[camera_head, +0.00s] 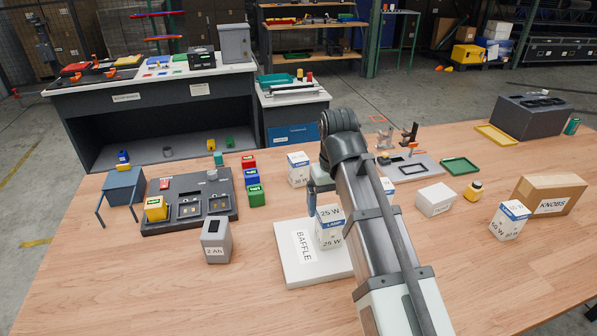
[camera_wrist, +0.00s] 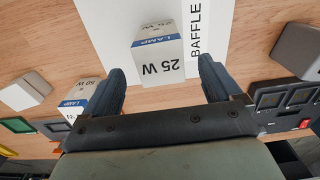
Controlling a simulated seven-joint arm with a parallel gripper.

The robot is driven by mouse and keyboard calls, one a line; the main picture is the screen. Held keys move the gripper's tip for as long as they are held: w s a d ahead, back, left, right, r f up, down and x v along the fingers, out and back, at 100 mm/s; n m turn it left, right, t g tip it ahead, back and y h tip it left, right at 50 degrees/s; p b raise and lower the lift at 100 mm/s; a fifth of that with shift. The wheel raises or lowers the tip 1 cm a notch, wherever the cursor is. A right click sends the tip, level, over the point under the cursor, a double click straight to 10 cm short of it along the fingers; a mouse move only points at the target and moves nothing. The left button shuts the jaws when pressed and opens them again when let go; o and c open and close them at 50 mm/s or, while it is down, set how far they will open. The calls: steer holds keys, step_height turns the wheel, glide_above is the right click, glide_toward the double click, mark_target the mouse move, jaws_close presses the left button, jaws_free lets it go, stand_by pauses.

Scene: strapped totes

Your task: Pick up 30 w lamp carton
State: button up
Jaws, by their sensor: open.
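A white and blue lamp carton (camera_head: 298,169), its label seeming to read 30 W, stands behind and left of my arm. A lamp carton marked 25 W (camera_head: 329,232) stands on the white BAFFLE board (camera_head: 292,265); it also shows in the wrist view (camera_wrist: 158,62). My gripper (camera_wrist: 161,78) is open and empty, its dark fingers pointing towards the 25 W carton; contact cannot be told. In the head view my arm hides most of it.
Another lamp carton (camera_head: 508,222), its number hard to read, stands at right beside the KNOBS box (camera_head: 551,197).

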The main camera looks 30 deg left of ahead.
steer(key=shift+f, duration=0.1)
steer(key=w+a, duration=0.9)
steer(key=n+t+y, duration=0.1)
steer(key=t+y, duration=0.2)
glide_toward(299, 159)
steer(key=shift+y, duration=0.3)
steer(key=x, duration=0.9)
steer(key=shift+d+f, duration=0.15)
steer(key=shift+d, duration=0.1)
steer(key=shift+x, duration=2.65)
steer(key=shift+d, duration=0.2)
steer(key=c, duration=1.1)
